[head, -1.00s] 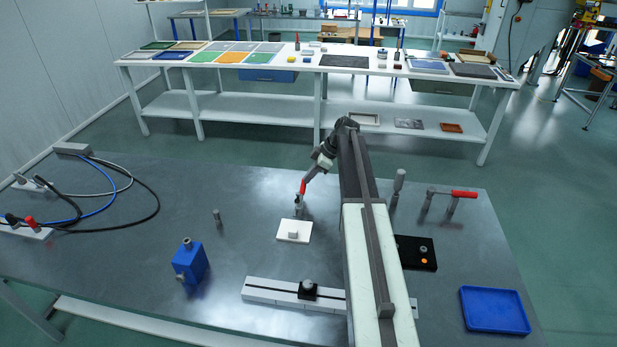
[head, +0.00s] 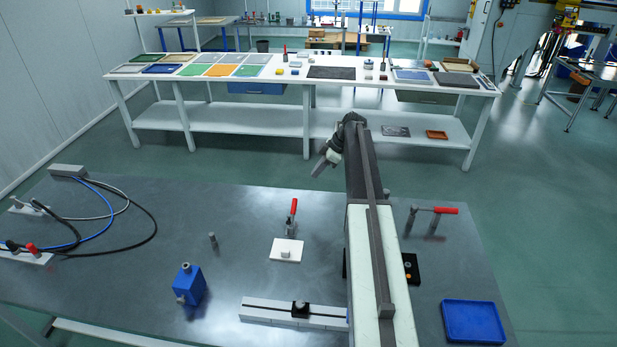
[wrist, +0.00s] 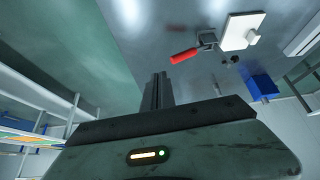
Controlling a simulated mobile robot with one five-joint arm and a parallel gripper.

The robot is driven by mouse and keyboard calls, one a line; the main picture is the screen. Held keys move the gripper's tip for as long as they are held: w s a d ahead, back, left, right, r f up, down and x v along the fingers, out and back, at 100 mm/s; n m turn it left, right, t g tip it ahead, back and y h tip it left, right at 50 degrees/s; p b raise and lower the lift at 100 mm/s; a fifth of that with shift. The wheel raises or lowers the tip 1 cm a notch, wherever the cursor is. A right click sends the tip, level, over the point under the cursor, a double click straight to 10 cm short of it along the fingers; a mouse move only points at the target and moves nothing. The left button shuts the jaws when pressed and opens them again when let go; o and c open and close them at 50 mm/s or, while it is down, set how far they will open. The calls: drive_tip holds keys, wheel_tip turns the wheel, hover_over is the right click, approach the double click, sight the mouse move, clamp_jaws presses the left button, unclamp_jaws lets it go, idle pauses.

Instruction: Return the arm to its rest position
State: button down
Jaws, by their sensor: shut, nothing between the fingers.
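My gripper (head: 321,168) is at the end of my arm, raised above the far edge of the grey table (head: 250,215) in the head view. It is clear of everything on the table. In the wrist view its fingers (wrist: 158,92) are together with nothing between them. A toggle clamp with a red handle (head: 293,207) stands upright by a white plate (head: 287,250) on the table, nearer than my gripper. The red handle also shows in the wrist view (wrist: 184,56), apart from my fingers.
A blue block fixture (head: 188,285), a white rail (head: 270,310), a blue tray (head: 473,321) and a red-handled bar (head: 445,210) are on the table. Cables (head: 125,205) loop at left. A white bench (head: 300,85) stands behind. My arm hides part of the black block (head: 411,268).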

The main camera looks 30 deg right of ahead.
drive_tip(key=w+a+n, duration=0.2)
drive_tip(key=a, duration=1.1)
drive_tip(key=s+a+f+g, duration=0.15)
drive_tip(key=s+a, duration=0.45)
drive_tip(key=a, duration=0.7)
drive_tip(key=s+a+f+m+g+h, duration=0.1)
drive_tip(key=s+a+m+g+h, duration=0.1)
drive_tip(key=s+a, duration=0.7)
drive_tip(key=s+d+m+h, duration=0.3)
drive_tip(key=s+d+m, duration=0.1)
drive_tip(key=s+m, duration=0.7)
drive_tip(key=shift+f+m, duration=0.4)
drive_tip(key=shift+m, duration=0.2)
drive_tip(key=shift+s, duration=0.1)
